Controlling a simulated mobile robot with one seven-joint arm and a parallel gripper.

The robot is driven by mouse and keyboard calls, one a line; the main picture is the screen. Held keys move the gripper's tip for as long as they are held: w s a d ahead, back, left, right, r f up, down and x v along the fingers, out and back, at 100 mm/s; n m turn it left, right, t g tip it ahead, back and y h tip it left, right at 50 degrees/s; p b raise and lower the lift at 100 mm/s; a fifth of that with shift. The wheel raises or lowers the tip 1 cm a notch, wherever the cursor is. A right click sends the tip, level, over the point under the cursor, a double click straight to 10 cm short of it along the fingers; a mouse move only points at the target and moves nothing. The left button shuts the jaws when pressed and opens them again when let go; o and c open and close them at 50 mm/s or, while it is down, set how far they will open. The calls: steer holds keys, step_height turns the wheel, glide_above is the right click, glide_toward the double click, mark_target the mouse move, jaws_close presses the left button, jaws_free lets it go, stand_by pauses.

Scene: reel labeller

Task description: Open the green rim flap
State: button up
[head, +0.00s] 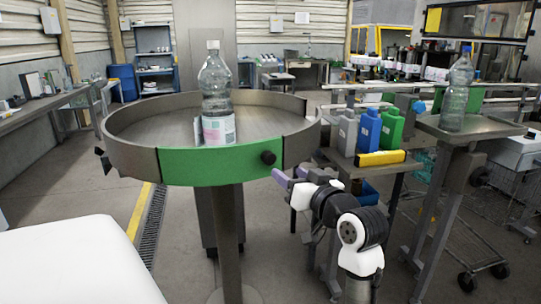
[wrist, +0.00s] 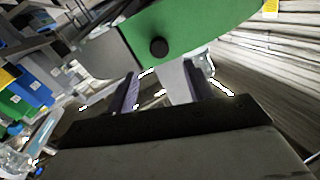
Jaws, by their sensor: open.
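The green rim flap (head: 205,166) forms the front part of the round table's raised rim in the head view. It looks in line with the grey rim beside it. A black knob (head: 267,157) sticks out near its right end. In the wrist view the flap (wrist: 195,28) fills the top, with the knob (wrist: 158,47) just beyond the jaws. My gripper (head: 286,178) is just right of and slightly below the knob in the head view. In the wrist view my gripper (wrist: 160,88) has its two purple fingers apart with nothing between them. I see no contact with the knob.
A clear labelled bottle (head: 217,95) stands on the round table (head: 160,122). A side table at right holds blue and green jugs (head: 369,130) and a yellow block (head: 380,158). Another bottle (head: 456,95) stands farther right. A white surface (head: 75,262) lies front left.

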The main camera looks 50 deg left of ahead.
mark_target(271, 159)
steer(key=a+p, duration=0.1)
steer(key=a, duration=0.2)
steer(key=w+a, duration=0.1)
steer(key=a, duration=0.2)
steer(key=w+a+p, duration=0.1)
steer(key=a, duration=0.3)
steer(key=shift+w+p, duration=0.1)
steer(key=shift+p, duration=0.25)
jaws_close()
